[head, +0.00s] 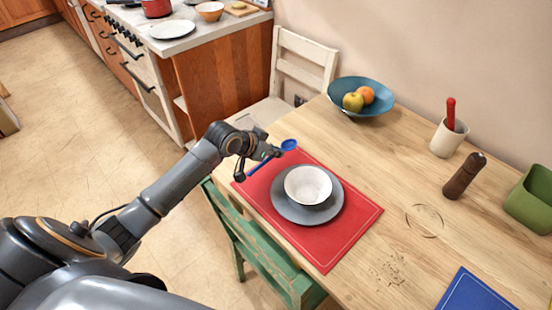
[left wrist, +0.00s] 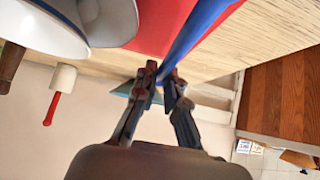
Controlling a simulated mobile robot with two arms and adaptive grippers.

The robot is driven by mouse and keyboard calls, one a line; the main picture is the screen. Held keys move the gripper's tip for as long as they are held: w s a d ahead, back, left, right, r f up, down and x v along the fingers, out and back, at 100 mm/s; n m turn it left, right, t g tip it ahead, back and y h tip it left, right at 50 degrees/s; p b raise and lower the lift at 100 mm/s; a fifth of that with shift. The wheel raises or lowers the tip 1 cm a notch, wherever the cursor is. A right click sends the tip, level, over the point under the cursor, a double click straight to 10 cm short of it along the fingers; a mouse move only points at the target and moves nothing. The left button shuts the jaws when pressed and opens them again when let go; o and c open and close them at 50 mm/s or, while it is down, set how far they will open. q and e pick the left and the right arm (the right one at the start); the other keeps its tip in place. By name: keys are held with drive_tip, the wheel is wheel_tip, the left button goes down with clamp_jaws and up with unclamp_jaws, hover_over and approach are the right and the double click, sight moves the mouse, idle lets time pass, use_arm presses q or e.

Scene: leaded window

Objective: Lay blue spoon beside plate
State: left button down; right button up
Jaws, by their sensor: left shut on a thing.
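The blue spoon (head: 289,145) is held over the left edge of the red placemat (head: 335,248), its bowl end pointing up and right. My left gripper (head: 250,160) is shut on its handle. In the left wrist view the blue spoon (left wrist: 196,30) runs up from between the fingertips of the left gripper (left wrist: 164,75). The grey plate (head: 290,213) lies on the placemat to the right of the spoon, with a white bowl (head: 308,184) on it. Whether the spoon touches the mat is unclear. My right gripper is not in view.
A blue fruit bowl (head: 377,107) stands at the back of the wooden table (head: 380,190). A white crock (head: 447,137) with a red-handled utensil, a pepper mill (head: 464,176), a green container (head: 532,199) and a blue mat (head: 474,292) are farther right. A green chair (head: 262,255) is at the front edge.

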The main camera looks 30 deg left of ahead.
use_arm(q)
drive_tip(key=shift+w+a+f, duration=0.15)
drive_tip(key=shift+w+f, duration=0.35)
drive_tip(key=shift+f, duration=0.1)
wheel_tip(320, 180, down, 3)
drive_tip(key=shift+f, duration=0.2)
drive_tip(key=c, duration=1.5)
unclamp_jaws()
drive_tip(key=shift+o, duration=0.4)
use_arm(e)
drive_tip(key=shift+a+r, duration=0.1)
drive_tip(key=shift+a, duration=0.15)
use_arm(q)
drive_tip(key=shift+r, duration=0.1)
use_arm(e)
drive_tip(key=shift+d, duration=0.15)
